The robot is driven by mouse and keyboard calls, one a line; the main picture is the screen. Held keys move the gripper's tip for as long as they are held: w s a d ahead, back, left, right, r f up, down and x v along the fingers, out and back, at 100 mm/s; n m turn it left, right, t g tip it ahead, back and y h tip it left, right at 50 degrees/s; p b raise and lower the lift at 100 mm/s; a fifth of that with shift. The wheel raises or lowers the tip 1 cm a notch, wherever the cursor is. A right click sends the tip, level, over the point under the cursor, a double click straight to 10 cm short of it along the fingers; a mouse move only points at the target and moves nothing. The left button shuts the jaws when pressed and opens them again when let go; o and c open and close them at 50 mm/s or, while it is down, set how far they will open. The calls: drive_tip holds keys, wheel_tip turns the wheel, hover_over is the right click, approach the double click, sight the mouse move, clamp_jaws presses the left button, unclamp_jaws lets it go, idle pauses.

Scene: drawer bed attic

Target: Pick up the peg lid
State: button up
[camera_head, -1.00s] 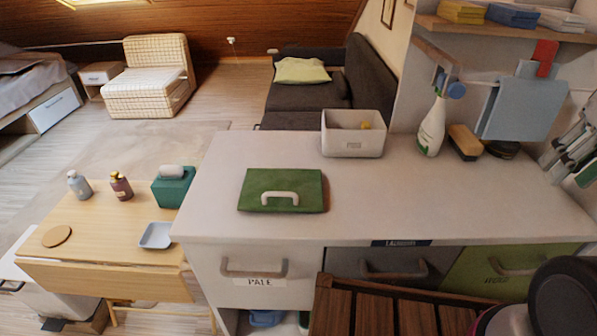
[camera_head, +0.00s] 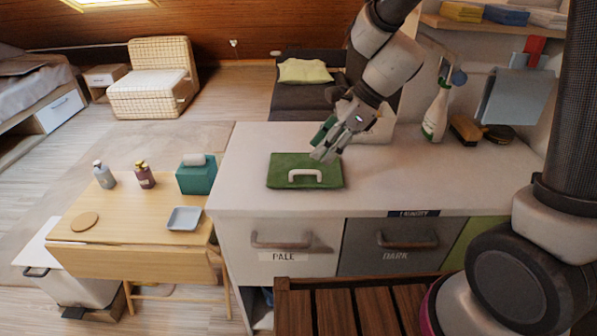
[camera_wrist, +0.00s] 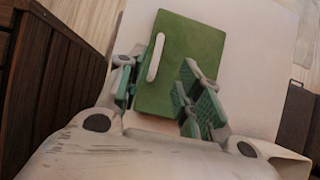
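The peg lid appears to be the flat green panel with a white bar handle (camera_head: 280,172), lying on the white counter top. My gripper (camera_head: 328,143) is above the counter, near the lid's far right corner. In the wrist view the lid (camera_wrist: 192,62) lies beyond the open fingers of my gripper (camera_wrist: 163,92). Its white handle (camera_wrist: 156,58) shows nearer the left finger. The fingers look empty and apart from the handle. The right finger covers part of the lid's edge.
A white bin (camera_head: 381,131) stands behind my arm, mostly hidden. A spray bottle (camera_head: 436,112) and a brush (camera_head: 465,129) stand at the counter's back right. A wooden table (camera_head: 125,220) with bottles, a tissue box and a dish is at left.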

sight(308, 168)
drive_tip(key=x, duration=0.7)
drive_tip(key=shift+s+f, duration=0.15)
drive_tip(key=shift+s, duration=0.1)
clamp_jaws()
